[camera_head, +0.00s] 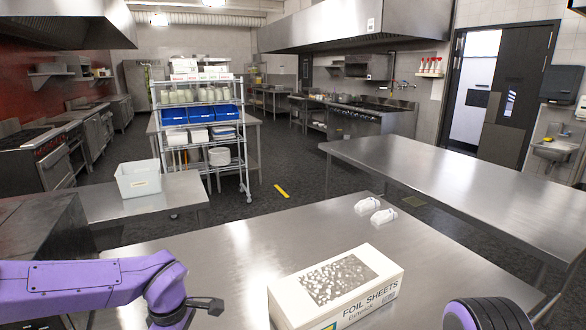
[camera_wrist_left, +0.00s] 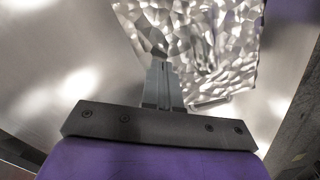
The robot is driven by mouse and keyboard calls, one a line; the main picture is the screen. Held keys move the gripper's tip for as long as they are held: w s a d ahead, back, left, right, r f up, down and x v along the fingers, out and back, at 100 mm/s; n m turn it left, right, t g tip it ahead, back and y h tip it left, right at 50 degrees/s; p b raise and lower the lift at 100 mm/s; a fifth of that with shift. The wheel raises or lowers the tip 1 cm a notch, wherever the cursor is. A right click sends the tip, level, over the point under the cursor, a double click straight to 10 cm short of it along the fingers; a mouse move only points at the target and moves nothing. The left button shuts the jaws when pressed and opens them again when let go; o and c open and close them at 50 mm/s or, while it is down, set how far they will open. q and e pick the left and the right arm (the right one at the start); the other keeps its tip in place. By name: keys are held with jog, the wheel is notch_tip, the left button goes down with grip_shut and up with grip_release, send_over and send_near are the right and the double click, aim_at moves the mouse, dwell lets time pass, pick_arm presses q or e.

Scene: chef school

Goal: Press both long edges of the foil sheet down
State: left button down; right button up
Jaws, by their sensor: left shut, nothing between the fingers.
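The foil sheet (camera_wrist_left: 215,45) is crinkled and silvery and lies over a metal surface in the upper part of the left wrist view. Its upper end runs out of that view. I cannot make out this sheet in the head view. My left gripper (camera_wrist_left: 158,58) is shut and empty, with its fingertips over the left part of the foil. Whether the tips touch the foil, I cannot tell. In the head view my left arm comes in low on the left. My right gripper is not in view; only a purple and black part of my right arm shows at bottom right.
Two small white objects (camera_head: 376,211) lie at the table's far right. A white bin (camera_head: 138,179) stands on another table at left. The table's middle is clear.

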pick_arm(q)
jog(key=shift+f, duration=0.8)
dwell(0.5)
jog(key=shift+s+f, duration=0.1)
jog(key=shift+f, duration=0.1)
dwell(1.7)
jog(key=shift+r, duration=0.1)
notch_tip(320, 180, up, 7)
jog(key=p, duration=0.8)
